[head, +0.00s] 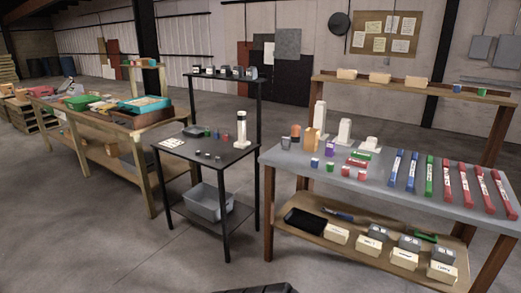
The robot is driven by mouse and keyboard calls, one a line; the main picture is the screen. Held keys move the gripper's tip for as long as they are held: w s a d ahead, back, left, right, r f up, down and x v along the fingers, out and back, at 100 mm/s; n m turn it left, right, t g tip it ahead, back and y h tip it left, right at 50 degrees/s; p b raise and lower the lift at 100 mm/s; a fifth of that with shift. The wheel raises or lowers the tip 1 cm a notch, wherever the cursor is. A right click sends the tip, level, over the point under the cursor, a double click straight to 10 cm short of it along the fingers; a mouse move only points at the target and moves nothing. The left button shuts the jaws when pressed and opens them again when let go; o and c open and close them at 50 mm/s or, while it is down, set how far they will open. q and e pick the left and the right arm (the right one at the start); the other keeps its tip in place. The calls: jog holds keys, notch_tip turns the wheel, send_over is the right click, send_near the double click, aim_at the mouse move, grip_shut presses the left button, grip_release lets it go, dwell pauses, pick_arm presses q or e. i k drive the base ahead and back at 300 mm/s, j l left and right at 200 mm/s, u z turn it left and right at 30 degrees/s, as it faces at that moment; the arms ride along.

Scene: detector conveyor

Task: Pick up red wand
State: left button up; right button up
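Several red wands (447,177) lie side by side on the right part of the grey tabletop (345,185), each with a white label. The rightmost red wand (504,195) lies near the table's right end. A green wand (429,176) and two blue wands (396,166) lie to the left of the red ones. Neither of my grippers is in view.
Small coloured blocks, bottles and white devices (345,131) stand on the left part of the grey table. Its lower shelf (365,243) holds boxes and a black tray. A black table (208,152) stands to the left. Open concrete floor (120,245) lies in front.

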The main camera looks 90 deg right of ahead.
aim_at(448, 198)
jog(key=z, duration=4)
jog(key=i+z, duration=0.15)
